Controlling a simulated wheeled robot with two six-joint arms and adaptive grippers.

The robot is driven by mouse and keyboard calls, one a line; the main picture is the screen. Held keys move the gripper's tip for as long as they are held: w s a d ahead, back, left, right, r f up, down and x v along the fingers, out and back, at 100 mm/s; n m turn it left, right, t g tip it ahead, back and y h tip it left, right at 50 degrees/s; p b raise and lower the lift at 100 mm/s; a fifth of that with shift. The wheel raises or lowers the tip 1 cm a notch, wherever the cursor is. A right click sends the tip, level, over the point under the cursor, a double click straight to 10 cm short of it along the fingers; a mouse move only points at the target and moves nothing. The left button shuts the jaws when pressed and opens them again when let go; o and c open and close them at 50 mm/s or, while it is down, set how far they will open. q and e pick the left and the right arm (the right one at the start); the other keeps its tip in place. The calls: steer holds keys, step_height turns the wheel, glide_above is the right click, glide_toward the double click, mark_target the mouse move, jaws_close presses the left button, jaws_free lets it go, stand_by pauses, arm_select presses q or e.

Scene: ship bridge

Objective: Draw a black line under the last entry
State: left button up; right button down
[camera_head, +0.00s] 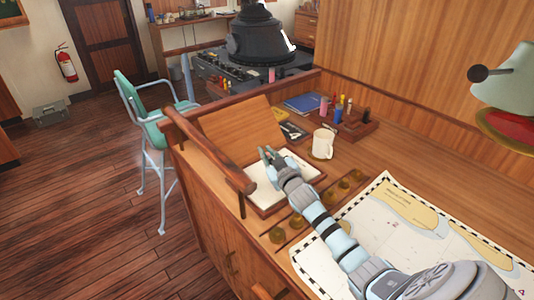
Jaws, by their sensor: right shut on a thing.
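An open log book with white pages (258,198) lies in a wooden frame on the chart desk. Its written entries are too small to make out. My right gripper (268,154) is over the far part of the pages, its arm coming in from the lower right. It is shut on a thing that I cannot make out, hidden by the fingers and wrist. Several upright pens or markers stand in and by a wooden rack (358,127) behind the mug, one of them dark (366,115). My left gripper is out of view.
A white mug (323,143) stands close right of my right gripper. A blue book (302,103) lies behind. Several round brass pieces (297,221) lie in front of the log book, beside a chart (400,225). A wooden rail (210,150) edges the desk's left side.

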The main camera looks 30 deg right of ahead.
steer(key=shift+s, duration=0.15)
steer(key=shift+s, duration=0.4)
steer(key=shift+s+d, duration=0.1)
steer(key=shift+s, duration=0.55)
steer(key=shift+s+f, duration=0.1)
steer(key=shift+s, duration=0.5)
